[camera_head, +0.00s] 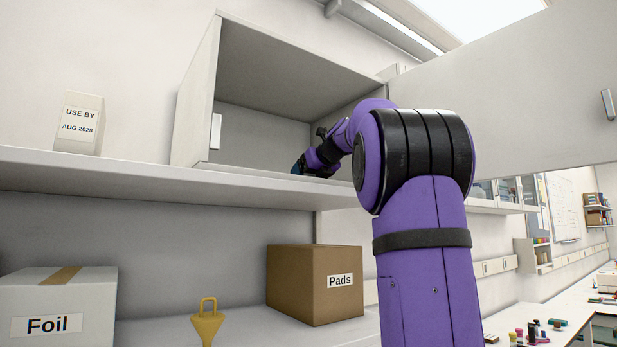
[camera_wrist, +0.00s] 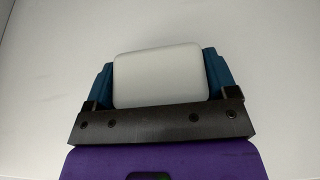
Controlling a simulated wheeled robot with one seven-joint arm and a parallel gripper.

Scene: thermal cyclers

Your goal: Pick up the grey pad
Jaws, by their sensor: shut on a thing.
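The grey pad (camera_wrist: 160,78) is a pale grey rounded block in the wrist view. It sits between the two blue fingers of my gripper (camera_wrist: 160,80), which are shut on its left and right sides. In the head view my gripper (camera_head: 298,168) is inside the open white cabinet (camera_head: 200,95), low near its floor. The pad cannot be made out in the head view. I cannot tell from these frames whether the pad touches the surface below it.
The cabinet stands on a shelf (camera_head: 120,172), with its door (camera_head: 540,90) open to the right. A "USE BY" box (camera_head: 79,122) stands left of it. Below are a "Pads" box (camera_head: 300,285), a "Foil" box (camera_head: 60,300) and a yellow funnel-shaped thing (camera_head: 208,325).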

